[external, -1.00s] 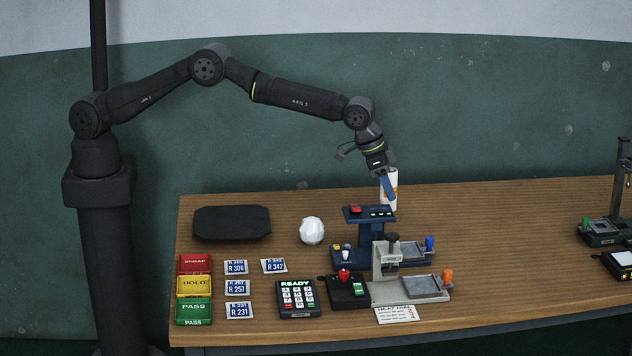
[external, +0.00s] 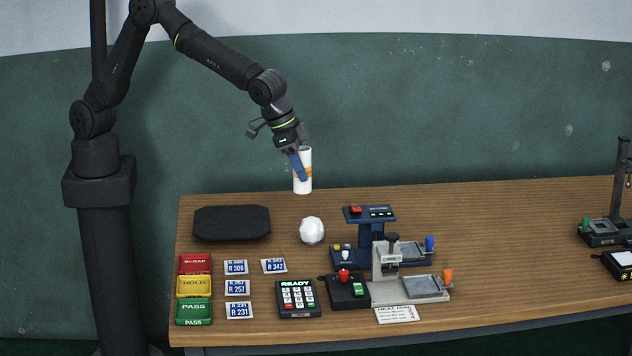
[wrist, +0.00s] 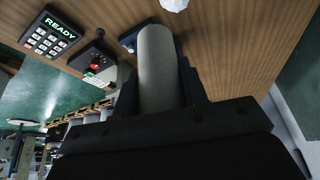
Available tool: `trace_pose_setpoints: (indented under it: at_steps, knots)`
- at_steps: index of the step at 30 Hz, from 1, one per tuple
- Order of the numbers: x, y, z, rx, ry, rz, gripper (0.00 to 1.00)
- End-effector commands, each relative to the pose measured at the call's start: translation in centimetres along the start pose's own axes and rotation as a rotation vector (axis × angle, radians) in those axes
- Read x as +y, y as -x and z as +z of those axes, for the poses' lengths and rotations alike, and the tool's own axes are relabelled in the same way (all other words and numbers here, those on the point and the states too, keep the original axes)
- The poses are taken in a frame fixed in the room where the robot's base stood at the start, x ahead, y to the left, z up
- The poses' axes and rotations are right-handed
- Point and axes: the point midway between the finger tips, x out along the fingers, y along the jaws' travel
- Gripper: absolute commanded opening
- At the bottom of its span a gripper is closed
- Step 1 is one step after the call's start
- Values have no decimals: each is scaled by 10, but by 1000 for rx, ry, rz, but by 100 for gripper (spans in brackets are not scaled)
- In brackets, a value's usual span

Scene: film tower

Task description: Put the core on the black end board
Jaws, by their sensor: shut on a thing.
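The core is a white cylinder (external: 307,156) with an orange band, upright in the external view. My gripper (external: 301,168) is shut on it, with a blue finger across its side. They are in the air over the back of the table. In the wrist view the core (wrist: 157,65) stands out pale between the dark fingers. The black end board (external: 232,224) is a flat dark slab at the table's back left, bare on top, to the left of and lower than my gripper. I cannot make it out in the wrist view.
A white faceted ball (external: 312,231) sits just right of the board. A blue stand (external: 370,232) and a grey press (external: 388,265) are right of it. A keypad (external: 297,299), number cards and coloured trays (external: 194,287) lie in front. The table's right middle is clear.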

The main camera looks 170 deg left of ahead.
Motion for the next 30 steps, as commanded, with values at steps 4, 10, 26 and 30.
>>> trace_pose_setpoints:
  at_steps: [4, 10, 26, 30]
  knots:
    - [14, 30, 54, 3, -27, 11, 16]
    - [20, 61, 129, 4, -61, 30, 16]
    - [0, 100, 267, -1, -120, 70, 16]
    - [-11, 87, 264, -5, -117, 67, 16]
